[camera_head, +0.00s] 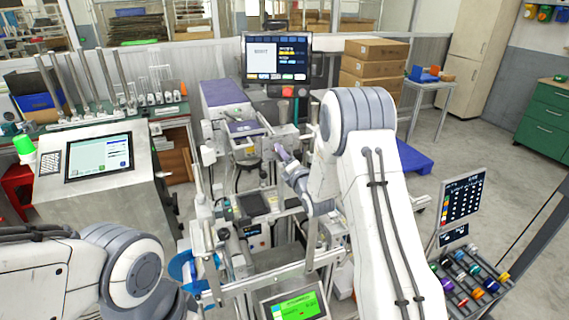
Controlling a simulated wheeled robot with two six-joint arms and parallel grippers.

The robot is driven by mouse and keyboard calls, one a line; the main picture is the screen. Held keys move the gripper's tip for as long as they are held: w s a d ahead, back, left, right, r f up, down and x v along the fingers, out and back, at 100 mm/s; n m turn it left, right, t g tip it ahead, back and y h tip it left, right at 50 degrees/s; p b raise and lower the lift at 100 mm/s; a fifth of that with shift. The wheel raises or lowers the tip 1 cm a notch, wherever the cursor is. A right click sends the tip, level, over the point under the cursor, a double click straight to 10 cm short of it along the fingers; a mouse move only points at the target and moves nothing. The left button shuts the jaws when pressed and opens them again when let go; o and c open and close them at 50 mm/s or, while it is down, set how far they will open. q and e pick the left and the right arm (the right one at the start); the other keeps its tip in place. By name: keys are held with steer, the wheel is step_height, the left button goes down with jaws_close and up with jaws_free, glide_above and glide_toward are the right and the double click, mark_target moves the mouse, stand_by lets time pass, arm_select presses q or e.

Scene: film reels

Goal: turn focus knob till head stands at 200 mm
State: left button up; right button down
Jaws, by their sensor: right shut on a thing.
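My right arm reaches in from the lower right, and its gripper (281,154) is at the right side of the machine head (246,152). The gripper is shut on a small part there, apparently the focus knob, which the fingers and arm mostly hide. The head is a grey unit with a dark round underside, mounted on the metal frame. A small green-lit display (293,305) is at the bottom of the frame; its figures are too small to read, and I cannot tell the head's height.
A monitor (276,58) stands behind the machine. Open floor lies at right.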

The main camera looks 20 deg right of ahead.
steer(key=m+b, duration=0.4)
steer(key=b, duration=0.1)
steer(key=f+m+b, duration=0.1)
steer(key=m+b, duration=0.3)
steer(key=b, duration=0.1)
steer(key=shift+s+f, duration=0.1)
steer(key=shift+f, duration=0.05)
steer(key=shift+m+b, duration=1.4)
steer(key=shift+m, duration=0.5)
steer(key=shift+c, duration=1.6)
jaws_free()
steer(key=shift+r, duration=0.2)
